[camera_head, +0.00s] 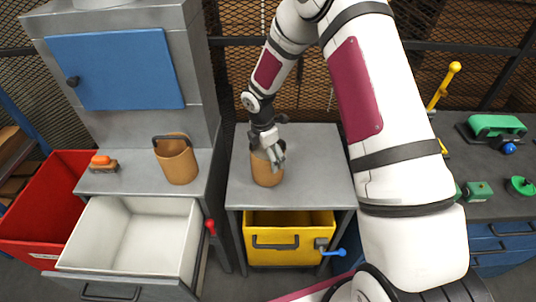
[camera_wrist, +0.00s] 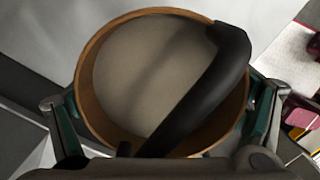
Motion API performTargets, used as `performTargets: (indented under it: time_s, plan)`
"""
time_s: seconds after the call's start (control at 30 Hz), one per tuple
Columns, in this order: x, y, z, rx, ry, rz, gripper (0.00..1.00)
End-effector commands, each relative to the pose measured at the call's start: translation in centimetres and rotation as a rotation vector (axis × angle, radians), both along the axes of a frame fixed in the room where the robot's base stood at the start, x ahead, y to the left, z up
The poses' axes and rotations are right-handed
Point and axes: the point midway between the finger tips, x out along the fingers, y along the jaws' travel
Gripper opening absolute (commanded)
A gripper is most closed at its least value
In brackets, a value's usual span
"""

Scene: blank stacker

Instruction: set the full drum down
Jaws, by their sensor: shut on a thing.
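A brown drum (camera_head: 267,174) is in my gripper (camera_head: 268,148), upright over the middle of the grey table (camera_head: 318,180). I cannot tell whether its base touches the tabletop. In the wrist view my fingers close on opposite sides of the drum's rim (camera_wrist: 88,72). A pale grey-beige surface fills its round opening, and a black handle (camera_wrist: 215,85) lies across the right part. A second brown drum (camera_head: 177,162) with a dark handle stands apart on the grey bench to the left; its inside is not clear.
A yellow drawer (camera_head: 289,219) with a blue lever (camera_head: 335,252) is under the table. An open white drawer (camera_head: 85,238), a red bin (camera_head: 30,238) and an orange toy-like piece (camera_head: 103,163) are left. Green items (camera_head: 495,125) lie right. The tabletop around the held drum is clear.

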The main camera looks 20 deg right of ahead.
Motion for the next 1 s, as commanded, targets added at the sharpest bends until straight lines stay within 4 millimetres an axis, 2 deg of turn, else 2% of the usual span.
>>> performTargets:
  time_s: [0.33,0.37,0.4,0.77,0.87,1.0]
  plan:
    - [0.1,0.0,-0.3,0.0,-0.002,0.001,0.37]
    - [0.0,0.0,-0.4,0.0,0.0,0.001,0.95]
    - [0.0,0.0,-0.3,0.0,0.0,0.001,1.0]
    - [0.0,0.0,-0.2,0.0,0.0,0.0,1.0]
    - [0.1,0.0,0.5,0.0,-0.002,0.0,1.0]
    - [0.1,0.2,2.5,0.0,-0.004,0.0,1.0]
